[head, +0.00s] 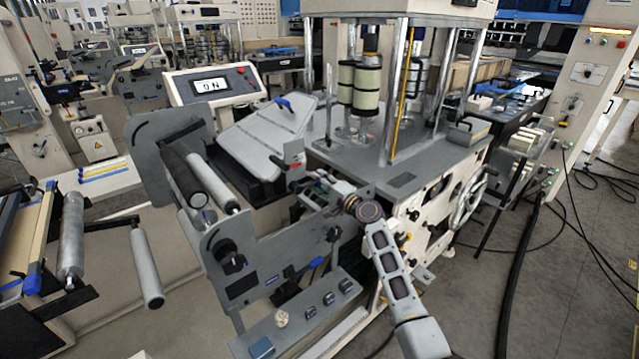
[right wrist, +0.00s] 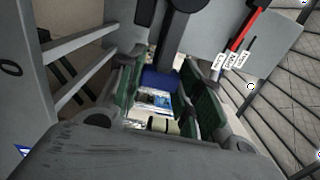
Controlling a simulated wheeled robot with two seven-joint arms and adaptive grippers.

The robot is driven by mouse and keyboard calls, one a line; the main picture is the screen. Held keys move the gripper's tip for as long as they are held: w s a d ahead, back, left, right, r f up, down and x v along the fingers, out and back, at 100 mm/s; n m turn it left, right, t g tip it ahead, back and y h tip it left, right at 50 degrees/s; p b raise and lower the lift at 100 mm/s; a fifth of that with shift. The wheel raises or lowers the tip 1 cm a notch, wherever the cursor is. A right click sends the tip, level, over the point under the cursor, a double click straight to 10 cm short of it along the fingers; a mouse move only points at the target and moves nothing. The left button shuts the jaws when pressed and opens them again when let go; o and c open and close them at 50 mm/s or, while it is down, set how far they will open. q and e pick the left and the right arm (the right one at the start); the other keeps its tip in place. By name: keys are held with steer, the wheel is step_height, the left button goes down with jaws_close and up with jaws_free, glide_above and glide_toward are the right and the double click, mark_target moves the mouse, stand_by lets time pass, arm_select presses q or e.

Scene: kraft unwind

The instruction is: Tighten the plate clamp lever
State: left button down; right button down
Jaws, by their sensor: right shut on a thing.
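My right gripper (head: 300,186) is at the front edge of the tilted grey plate (head: 262,140), with my arm reaching in from the lower right. In the right wrist view, its green-padded fingers (right wrist: 163,105) stand on both sides of a dark lever with a blue end (right wrist: 160,80), and the gripper is shut on it. This lever appears to be the plate clamp lever; its held part is hidden in the head view. A red handle (head: 289,162) is close above the gripper; a red handle with white labels also shows in the right wrist view (right wrist: 246,30). My left gripper is not in view.
A blue lever (head: 283,103) sits at the plate's far edge. Grey rollers (head: 211,184) and a side panel stand to the left. A control screen (head: 210,86) is behind. A handwheel (head: 468,199) is at the right.

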steer(key=shift+f, duration=0.15)
steer(key=c, duration=1)
jaws_free()
steer(key=shift+o, duration=0.2)
steer(key=shift+s+d, duration=0.1)
steer(key=v, duration=1.2)
